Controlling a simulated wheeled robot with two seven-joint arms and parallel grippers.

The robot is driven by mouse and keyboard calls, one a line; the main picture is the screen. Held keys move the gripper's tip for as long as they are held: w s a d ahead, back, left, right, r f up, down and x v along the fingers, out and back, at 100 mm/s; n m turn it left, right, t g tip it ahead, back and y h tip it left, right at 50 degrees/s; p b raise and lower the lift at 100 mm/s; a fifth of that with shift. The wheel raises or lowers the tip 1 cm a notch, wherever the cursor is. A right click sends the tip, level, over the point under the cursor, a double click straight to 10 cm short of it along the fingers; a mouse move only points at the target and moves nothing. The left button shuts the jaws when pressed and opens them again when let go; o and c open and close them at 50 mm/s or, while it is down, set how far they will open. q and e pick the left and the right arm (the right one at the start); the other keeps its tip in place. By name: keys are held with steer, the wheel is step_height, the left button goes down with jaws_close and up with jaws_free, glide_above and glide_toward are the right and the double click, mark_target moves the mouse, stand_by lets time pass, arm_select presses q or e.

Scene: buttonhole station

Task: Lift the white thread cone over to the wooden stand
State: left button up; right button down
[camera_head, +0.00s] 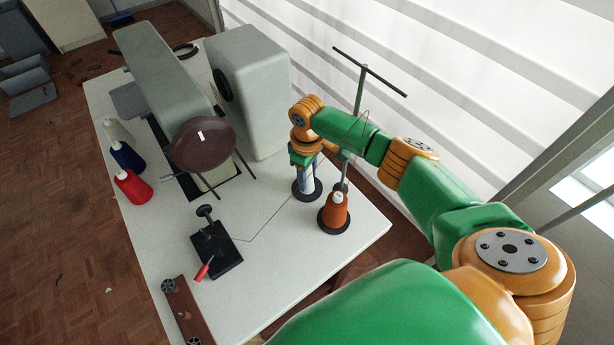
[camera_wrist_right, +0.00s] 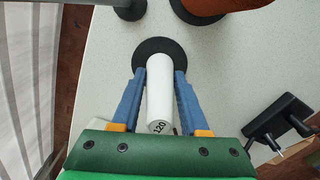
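A white thread cone (camera_wrist_right: 159,98), marked 120 on its top, stands upright on a black round base (camera_wrist_right: 151,48) on the table. In the head view it (camera_head: 306,184) is partly hidden by my right gripper (camera_head: 305,165). The blue fingers of my right gripper (camera_wrist_right: 160,76) point down on both sides of the cone, with their tips close to it. I cannot tell whether they touch it. A brown wooden stand (camera_head: 187,302) with dark round fittings lies at the table's lower left edge. My left gripper is not in view.
An orange cone (camera_head: 334,213) stands right beside my right gripper, near a metal pole. Red (camera_head: 133,188), blue (camera_head: 127,158) and off-white (camera_head: 116,132) cones line the left edge. A sewing machine (camera_head: 165,90) fills the back. A black holder (camera_head: 217,250) stands front left; the front middle table (camera_head: 290,262) is clear.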

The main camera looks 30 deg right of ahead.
steer(key=shift+r, duration=0.15)
step_height(320, 180, up, 9)
steer(key=shift+r, duration=0.1)
step_height(320, 180, up, 2)
steer(key=shift+r+p, duration=0.1)
steer(key=shift+p, duration=1)
steer(key=shift+w+r, duration=0.1)
steer(key=shift+a, duration=0.15)
steer(key=shift+f, duration=0.3)
